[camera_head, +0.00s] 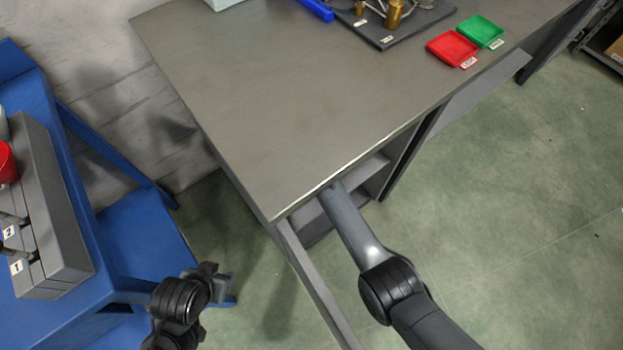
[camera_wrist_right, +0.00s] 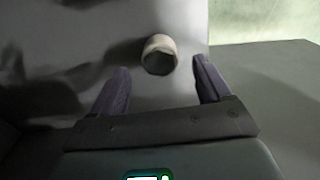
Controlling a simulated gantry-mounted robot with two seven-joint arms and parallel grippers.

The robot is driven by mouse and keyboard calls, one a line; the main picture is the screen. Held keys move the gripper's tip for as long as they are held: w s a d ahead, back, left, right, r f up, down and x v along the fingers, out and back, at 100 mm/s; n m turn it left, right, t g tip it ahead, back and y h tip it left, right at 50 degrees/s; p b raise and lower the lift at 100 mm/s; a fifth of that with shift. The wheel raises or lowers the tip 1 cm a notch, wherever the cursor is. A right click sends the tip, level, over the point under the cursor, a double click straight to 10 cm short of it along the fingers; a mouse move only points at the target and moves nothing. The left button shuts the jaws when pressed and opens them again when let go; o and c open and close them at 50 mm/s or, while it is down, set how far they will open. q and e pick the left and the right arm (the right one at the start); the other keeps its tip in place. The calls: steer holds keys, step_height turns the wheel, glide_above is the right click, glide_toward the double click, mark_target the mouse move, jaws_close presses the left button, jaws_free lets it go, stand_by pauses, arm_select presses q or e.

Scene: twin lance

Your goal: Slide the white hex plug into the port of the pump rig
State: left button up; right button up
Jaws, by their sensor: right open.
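A pale off-white plug (camera_wrist_right: 160,55) with a dark hexagonal face shows in the right wrist view, against a grey surface. My right gripper (camera_wrist_right: 162,78) is open, with the plug showing between and just beyond its fingertips, and no finger seems to touch it. In the head view my right forearm reaches under the table's front edge, and that gripper is hidden. My left gripper (camera_head: 214,281) hangs over the floor beside the blue cart; its finger gap is unclear. A dark board with brass fittings (camera_head: 395,14), possibly the pump rig, is cut off at the top; no port is discernible.
The grey tabletop (camera_head: 270,110) is mostly clear. A red tray (camera_head: 452,48), a green tray (camera_head: 480,31) and a blue object (camera_head: 317,9) lie at its far side. Shelves (camera_head: 355,180) sit under it. A blue cart (camera_head: 150,235) carries a grey numbered block (camera_head: 60,225).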

steer(key=shift+f, duration=0.15)
steer(key=shift+f+b, duration=0.5)
steer(key=shift+f, duration=0.05)
steer(key=shift+f+b, duration=1.3)
steer(key=shift+f, duration=0.55)
steer(key=c, duration=1.3)
